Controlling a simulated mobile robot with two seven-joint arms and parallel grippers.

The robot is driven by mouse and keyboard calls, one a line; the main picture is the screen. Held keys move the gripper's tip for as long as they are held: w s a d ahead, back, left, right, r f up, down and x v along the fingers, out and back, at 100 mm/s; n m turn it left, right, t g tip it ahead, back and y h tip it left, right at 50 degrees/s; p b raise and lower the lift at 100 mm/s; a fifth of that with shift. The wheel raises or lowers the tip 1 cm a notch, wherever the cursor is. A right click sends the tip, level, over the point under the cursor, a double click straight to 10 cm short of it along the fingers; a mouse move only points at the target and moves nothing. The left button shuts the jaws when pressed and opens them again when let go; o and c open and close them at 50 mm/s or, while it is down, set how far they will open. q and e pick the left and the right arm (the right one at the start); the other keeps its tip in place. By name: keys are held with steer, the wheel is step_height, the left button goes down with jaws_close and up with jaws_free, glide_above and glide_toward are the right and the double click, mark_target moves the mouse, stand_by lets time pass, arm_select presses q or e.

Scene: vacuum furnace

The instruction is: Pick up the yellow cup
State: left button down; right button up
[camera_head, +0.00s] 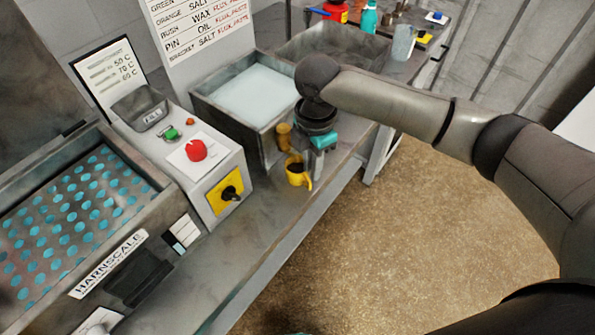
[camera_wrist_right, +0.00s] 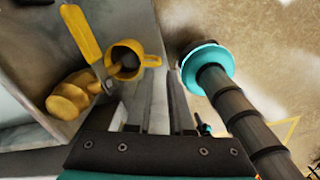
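The yellow cup (camera_head: 297,175) stands on the bench's front strip, before the grey tank, with dark contents or a dark inside. In the wrist view the cup (camera_wrist_right: 122,72) is seen from above, its handle toward the right. My right gripper (camera_head: 319,168) points down just right of the cup in the head view. In the wrist view the right gripper's fingers (camera_wrist_right: 162,90) look apart with nothing between them, and the cup lies past the left finger. Whether they touch is unclear. My left gripper is not in view.
A brownish-yellow knobbed object (camera_head: 284,136) stands close behind the cup. A yellow-handled tool (camera_wrist_right: 82,32) lies beside the cup in the wrist view. A control box with a red knob (camera_head: 195,150) is to the left. A white-filled tank (camera_head: 255,93) stands behind.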

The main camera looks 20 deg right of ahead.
mark_target(310, 181)
steer(key=shift+w+a+f+b, duration=0.1)
steer(key=shift+f+b, duration=0.35)
steer(key=shift+f, duration=3)
jaws_close()
